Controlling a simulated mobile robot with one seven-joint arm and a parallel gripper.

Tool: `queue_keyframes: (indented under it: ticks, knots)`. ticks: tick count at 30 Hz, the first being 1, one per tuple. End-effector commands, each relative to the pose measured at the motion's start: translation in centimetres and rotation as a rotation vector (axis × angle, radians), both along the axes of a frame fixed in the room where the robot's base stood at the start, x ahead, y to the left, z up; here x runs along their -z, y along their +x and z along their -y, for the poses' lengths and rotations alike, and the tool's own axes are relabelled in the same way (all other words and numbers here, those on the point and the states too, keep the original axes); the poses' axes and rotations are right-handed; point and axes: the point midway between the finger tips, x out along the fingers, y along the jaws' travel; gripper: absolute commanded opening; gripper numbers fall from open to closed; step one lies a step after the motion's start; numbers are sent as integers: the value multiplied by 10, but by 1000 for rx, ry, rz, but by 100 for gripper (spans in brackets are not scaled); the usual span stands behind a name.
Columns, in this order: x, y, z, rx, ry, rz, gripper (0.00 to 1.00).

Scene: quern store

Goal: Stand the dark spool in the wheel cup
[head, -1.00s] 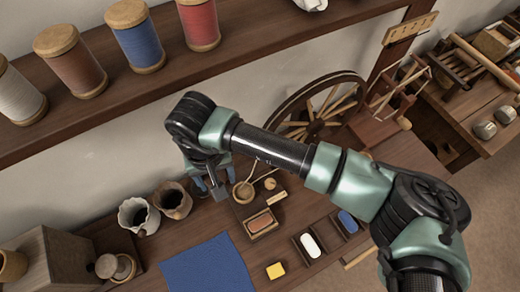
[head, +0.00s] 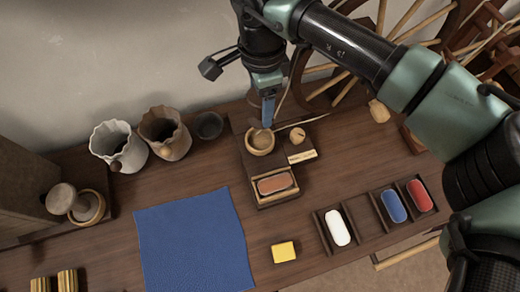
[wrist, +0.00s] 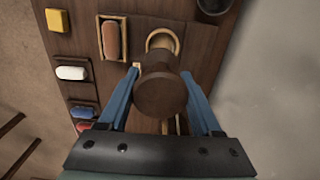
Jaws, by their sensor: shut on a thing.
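The dark spool (wrist: 160,95) is brown with a round end facing the wrist camera. My gripper (wrist: 163,90) is shut on it, with a blue finger on each side. In the head view my gripper (head: 268,112) points down just above the wheel cup (head: 260,145), a pale round wooden cup on a dark block, and hides the spool. In the wrist view the wheel cup (wrist: 162,36) shows partly behind the spool. I cannot tell whether the spool touches the cup or is inside it.
A tray with a reddish-brown spool (head: 275,184) sits in front of the cup. Beside it are a small round knob (head: 297,136), a dark bowl (head: 209,125) and two fluted pots (head: 165,132). The spinning wheel (head: 345,85) stands behind. A blue cloth (head: 195,240) lies front left.

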Motion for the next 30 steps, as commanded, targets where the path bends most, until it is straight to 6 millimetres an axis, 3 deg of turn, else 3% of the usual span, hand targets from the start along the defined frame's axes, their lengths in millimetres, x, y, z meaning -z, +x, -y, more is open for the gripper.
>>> queue_keyframes:
  ticks: [7,15,20,27,30]
  knots:
    - [19,4,-2,92,3,2,9]
    - [65,3,-2,93,3,0,9]
    - [76,3,-2,91,3,1,9]
    - [107,3,-2,91,2,0,9]
    - [109,4,-2,90,2,2,9]
